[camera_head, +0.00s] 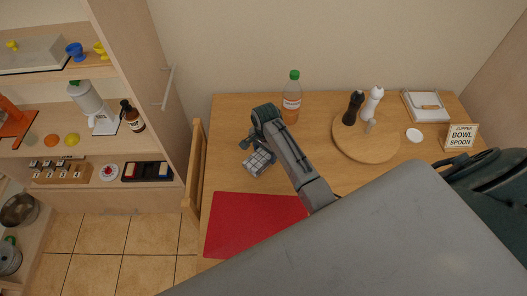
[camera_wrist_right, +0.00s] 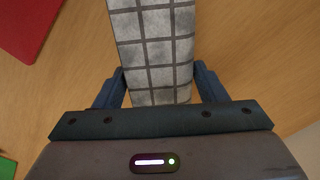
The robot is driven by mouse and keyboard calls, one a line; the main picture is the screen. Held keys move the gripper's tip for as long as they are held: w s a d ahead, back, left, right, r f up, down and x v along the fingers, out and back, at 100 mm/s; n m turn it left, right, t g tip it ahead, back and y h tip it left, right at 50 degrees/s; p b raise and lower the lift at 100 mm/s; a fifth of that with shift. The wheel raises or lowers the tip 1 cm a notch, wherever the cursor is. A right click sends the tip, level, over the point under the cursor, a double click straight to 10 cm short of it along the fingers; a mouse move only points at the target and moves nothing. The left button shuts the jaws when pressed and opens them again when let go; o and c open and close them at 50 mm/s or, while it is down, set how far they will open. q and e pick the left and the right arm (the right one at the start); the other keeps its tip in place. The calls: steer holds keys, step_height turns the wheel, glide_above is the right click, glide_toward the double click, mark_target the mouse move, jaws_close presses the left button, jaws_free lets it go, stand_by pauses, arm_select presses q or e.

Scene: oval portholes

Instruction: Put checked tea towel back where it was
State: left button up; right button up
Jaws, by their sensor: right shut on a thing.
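The checked tea towel (camera_head: 259,162) is a folded grey-and-white checked bundle over the wooden table, left of the middle. My right gripper (camera_head: 250,144) is shut on it. In the right wrist view the towel (camera_wrist_right: 153,45) sits between the two dark fingers of the gripper (camera_wrist_right: 156,88) and extends away from the palm. I cannot tell whether the towel touches the table. My left gripper is not in view.
A red mat (camera_head: 250,222) lies at the table's front left. A bottle (camera_head: 291,100) stands behind the gripper. A round board (camera_head: 365,139) with two mills, a white tray (camera_head: 426,106) and a sign (camera_head: 460,138) are right. Shelves (camera_head: 90,140) stand left.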

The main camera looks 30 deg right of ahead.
mark_target(264, 154)
steer(key=shift+w+d, duration=0.2)
steer(key=shift+w, duration=0.3)
steer(key=shift+w+f+p, duration=0.15)
steer(key=shift+w+p, duration=0.05)
steer(key=shift+p, duration=0.1)
step_height(264, 154, down, 3)
steer(key=shift+f+p, duration=0.15)
steer(key=shift+p, duration=0.4)
steer(key=o, duration=0.9)
steer(key=shift+f, duration=0.15)
step_height(264, 154, up, 12)
steer(key=shift+r+b, duration=0.15)
steer(key=shift+b, duration=1)
